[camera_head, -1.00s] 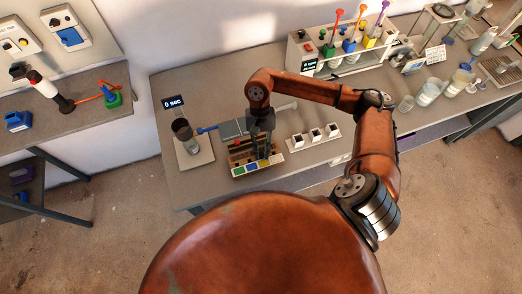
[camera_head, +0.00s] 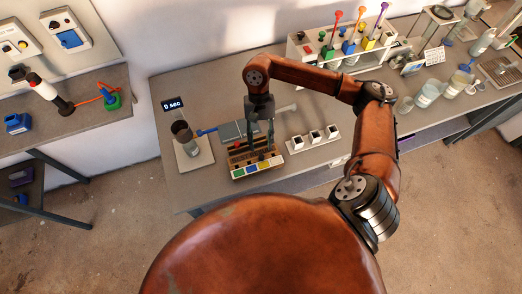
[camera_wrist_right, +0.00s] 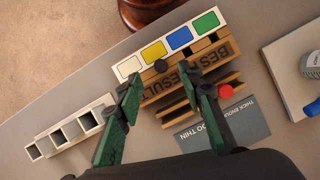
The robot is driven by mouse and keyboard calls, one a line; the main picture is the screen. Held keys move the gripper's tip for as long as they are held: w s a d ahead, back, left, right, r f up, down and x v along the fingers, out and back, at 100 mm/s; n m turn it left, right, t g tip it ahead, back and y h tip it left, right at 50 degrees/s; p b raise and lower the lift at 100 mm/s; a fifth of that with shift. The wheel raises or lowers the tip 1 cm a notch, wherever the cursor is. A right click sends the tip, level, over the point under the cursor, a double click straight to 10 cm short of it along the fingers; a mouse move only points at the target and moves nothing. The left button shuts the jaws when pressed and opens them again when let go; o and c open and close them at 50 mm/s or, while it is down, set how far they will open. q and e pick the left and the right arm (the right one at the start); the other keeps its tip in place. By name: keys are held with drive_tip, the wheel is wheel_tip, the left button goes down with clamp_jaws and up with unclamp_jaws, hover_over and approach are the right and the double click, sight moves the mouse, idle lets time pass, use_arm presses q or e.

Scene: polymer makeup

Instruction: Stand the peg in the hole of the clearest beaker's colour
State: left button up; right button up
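My right gripper (camera_head: 260,146) is open above the wooden rack (camera_head: 232,161). In the right wrist view its green fingers (camera_wrist_right: 158,88) are spread apart with nothing held between them. The rack (camera_wrist_right: 222,50) carries a strip of white, yellow (camera_wrist_right: 154,51), blue (camera_wrist_right: 179,38) and green (camera_wrist_right: 206,21) tiles. Several glass beakers (camera_head: 430,93) stand at the right of the bench, too small to compare in clearness. My left gripper is not in view.
A grey plate (camera_wrist_right: 222,128) with lettering and a red knob (camera_wrist_right: 225,91) lie beside the rack. Three white square cups (camera_head: 314,137) stand to its right. A glass cylinder (camera_head: 184,133) stands on a pale base at left. A rack with coloured tops (camera_head: 340,45) is behind.

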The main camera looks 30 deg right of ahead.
drive_tip(key=v, duration=0.6)
drive_tip(key=shift+r, duration=0.3)
drive_tip(key=shift+w, duration=0.15)
